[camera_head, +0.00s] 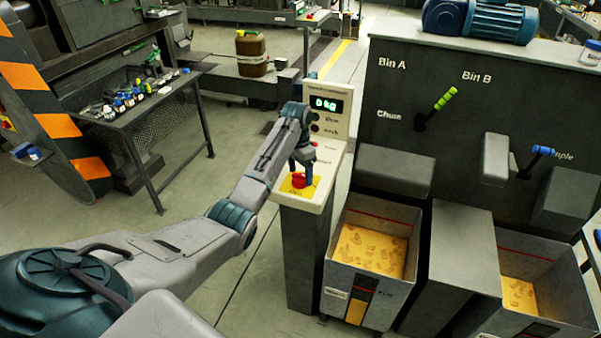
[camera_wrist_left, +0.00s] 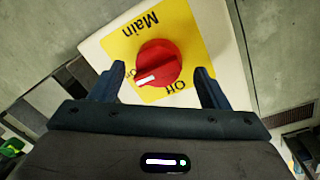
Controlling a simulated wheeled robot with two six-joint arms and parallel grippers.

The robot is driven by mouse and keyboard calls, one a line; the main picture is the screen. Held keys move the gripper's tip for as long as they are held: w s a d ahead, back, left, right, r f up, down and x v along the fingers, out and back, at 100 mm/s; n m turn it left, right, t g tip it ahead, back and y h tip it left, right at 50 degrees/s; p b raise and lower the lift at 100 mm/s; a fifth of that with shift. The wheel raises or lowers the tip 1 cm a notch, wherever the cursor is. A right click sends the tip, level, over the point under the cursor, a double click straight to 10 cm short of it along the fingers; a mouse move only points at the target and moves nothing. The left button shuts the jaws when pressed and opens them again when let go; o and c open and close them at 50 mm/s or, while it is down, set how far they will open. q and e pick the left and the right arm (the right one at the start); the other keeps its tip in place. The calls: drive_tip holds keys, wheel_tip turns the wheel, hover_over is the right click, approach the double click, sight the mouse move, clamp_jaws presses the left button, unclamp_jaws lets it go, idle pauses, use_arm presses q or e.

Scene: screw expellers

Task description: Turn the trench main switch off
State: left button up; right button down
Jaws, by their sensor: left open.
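The trench main switch is a red rotary knob (camera_wrist_left: 160,60) on a yellow plate (camera_wrist_left: 192,30) marked Main, On and Off, which read upside down in the left wrist view. The knob's white mark points lower left, towards the On label, away from Off at the lower right. In the head view the red knob (camera_head: 298,180) sits on the sloping top of a pale control panel. My left gripper (camera_head: 300,172) is directly over it, pointing down. In the left wrist view the open fingers (camera_wrist_left: 160,74) stand either side of the knob; contact cannot be told.
The control panel (camera_head: 327,150) has a lit display (camera_head: 326,104) above the switch. Right of it are bins (camera_head: 345,262) with yellow material and levers with green (camera_head: 446,98) and blue (camera_head: 543,151) handles. A tool table (camera_head: 140,105) stands at left; floor between is clear.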

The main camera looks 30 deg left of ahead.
use_arm(q)
drive_tip(key=shift+s+f, duration=0.1)
drive_tip(key=shift+f, duration=0.55)
drive_tip(key=shift+c, duration=1.2)
drive_tip(key=c, duration=0.7)
use_arm(e)
drive_tip(key=shift+s+r, duration=0.25)
drive_tip(key=shift+r, duration=0.1)
